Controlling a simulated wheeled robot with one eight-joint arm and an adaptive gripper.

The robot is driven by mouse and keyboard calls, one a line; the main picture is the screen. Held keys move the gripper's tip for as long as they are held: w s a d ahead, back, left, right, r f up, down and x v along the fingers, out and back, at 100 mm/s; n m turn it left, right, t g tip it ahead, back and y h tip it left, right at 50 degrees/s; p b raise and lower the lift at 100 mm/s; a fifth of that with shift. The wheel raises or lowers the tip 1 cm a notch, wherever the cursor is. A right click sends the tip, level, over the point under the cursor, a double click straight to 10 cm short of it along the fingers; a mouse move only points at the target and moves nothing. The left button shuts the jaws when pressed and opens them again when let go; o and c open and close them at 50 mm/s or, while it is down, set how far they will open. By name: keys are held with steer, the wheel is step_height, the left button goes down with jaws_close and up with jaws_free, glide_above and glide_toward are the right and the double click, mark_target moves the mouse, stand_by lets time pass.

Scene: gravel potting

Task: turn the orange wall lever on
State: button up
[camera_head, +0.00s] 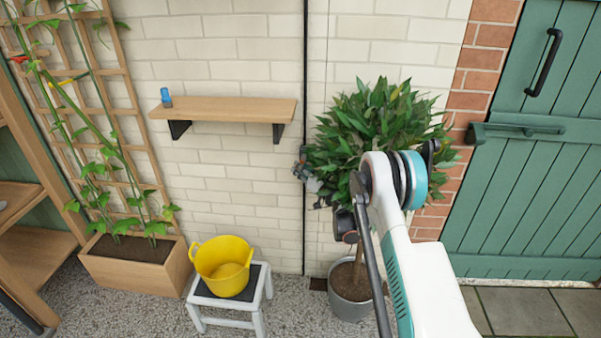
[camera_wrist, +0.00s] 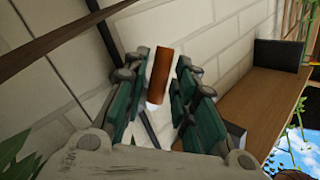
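The orange-brown lever (camera_wrist: 159,76) shows in the wrist view as a short bar against the pale brick wall. My gripper (camera_wrist: 163,60) is open, with one green-padded finger on each side of the lever in the picture. Gaps show between the lever and both fingers; I cannot tell how deep it sits between them. In the head view my gripper (camera_head: 303,172) is at the wall by the thin dark vertical pipe, left of the leafy plant. The lever cannot be made out in the head view.
A wooden shelf (camera_head: 235,109) with a small blue item (camera_head: 166,98) is up and left of my gripper. The potted plant (camera_head: 372,130) crowds my arm. A yellow tub (camera_head: 223,266) stands on a white stool (camera_head: 258,312). A green door (camera_head: 535,190) is at right.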

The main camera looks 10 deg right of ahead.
steer(key=shift+w+a, duration=0.2)
steer(key=shift+w, duration=0.25)
jaws_close()
steer(key=shift+s+d+n+g+h+p, duration=0.1)
steer(key=shift+d+n+g+h+p, duration=0.3)
steer(key=shift+n+g, duration=0.3)
steer(key=shift+s+d+n+g+h+p, duration=0.15)
steer(key=shift+n+g+h+p, duration=0.3)
steer(key=shift+n, duration=0.4)
steer(key=shift+s+d+n+g+h+p, duration=0.1)
steer(key=shift+d+n+g+h+p, duration=0.3)
steer(key=shift+n+g, duration=0.3)
